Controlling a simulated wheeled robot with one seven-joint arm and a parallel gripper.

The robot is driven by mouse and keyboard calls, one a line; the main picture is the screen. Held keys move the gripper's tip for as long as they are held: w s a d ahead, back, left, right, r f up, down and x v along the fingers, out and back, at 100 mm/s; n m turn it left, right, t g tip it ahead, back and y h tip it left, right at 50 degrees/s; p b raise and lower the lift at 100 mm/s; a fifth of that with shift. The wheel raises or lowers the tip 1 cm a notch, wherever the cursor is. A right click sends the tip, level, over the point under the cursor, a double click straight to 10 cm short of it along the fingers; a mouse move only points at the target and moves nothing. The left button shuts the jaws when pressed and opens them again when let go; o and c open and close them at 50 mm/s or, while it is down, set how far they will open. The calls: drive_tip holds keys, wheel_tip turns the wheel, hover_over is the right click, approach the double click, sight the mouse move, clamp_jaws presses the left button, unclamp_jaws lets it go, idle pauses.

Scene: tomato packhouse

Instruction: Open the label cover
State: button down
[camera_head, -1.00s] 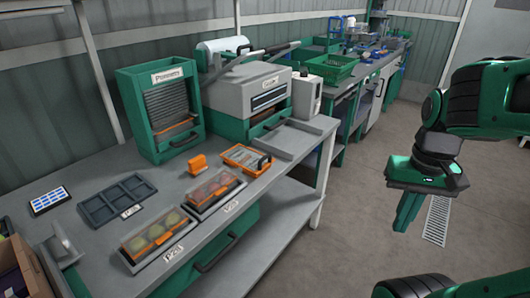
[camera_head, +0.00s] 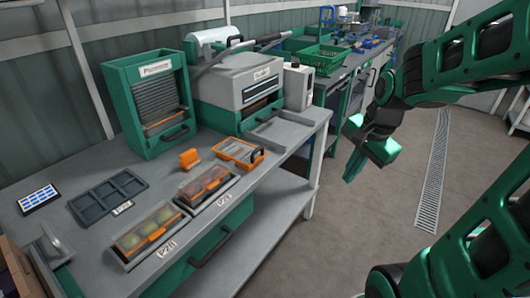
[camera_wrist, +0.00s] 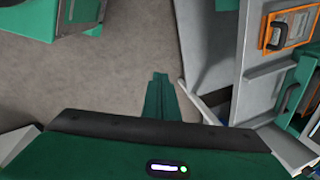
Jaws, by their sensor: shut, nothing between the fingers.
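A grey machine (camera_head: 245,80) with a small sign on its front, too small to read surely, stands on a green base at the back of the bench. A long lever arm reaches over it, and its dark front slot shows. A small white box (camera_head: 298,87) stands at its right. I cannot tell for sure which part is the label cover. My gripper (camera_head: 353,165) is shut and empty. It hangs over the floor, right of the bench and apart from everything on it. In the wrist view its closed green fingers (camera_wrist: 158,85) point over bare floor.
The grey bench (camera_head: 85,245) holds a green punnet dispenser (camera_head: 150,100), an orange tool with a black handle (camera_head: 240,152), also in the wrist view (camera_wrist: 288,28), two punnets in holders (camera_head: 203,187) and an empty dark tray (camera_head: 108,195). A green crate (camera_head: 318,58) stands behind. The floor is clear around a drain grate (camera_head: 432,180).

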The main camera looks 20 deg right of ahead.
drive_tip(key=w+a+f+m+t+y, duration=0.1)
drive_tip(key=w+a+m, duration=0.4)
drive_tip(key=w, duration=0.4)
drive_tip(key=m+t+y, duration=0.2)
drive_tip(key=m+y, duration=0.1)
drive_tip(key=m, duration=0.6)
approach(259, 157)
drive_tip(key=s+d, duration=0.3)
drive_tip(key=s, duration=0.2)
drive_tip(key=x, duration=0.9)
drive_tip(key=shift+w+a, duration=0.1)
drive_tip(key=shift+w, duration=0.3)
drive_tip(key=shift+w+a+r, duration=0.25)
drive_tip(key=shift+w+r, duration=0.1)
drive_tip(key=shift+r, duration=0.2)
drive_tip(key=shift+w+a+r, duration=0.25)
drive_tip(key=shift+w+r, duration=0.1)
drive_tip(key=shift+r, duration=0.2)
drive_tip(key=shift+w+a+r, duration=0.15)
drive_tip(key=shift+w+r, duration=0.15)
drive_tip(key=shift+r, duration=0.2)
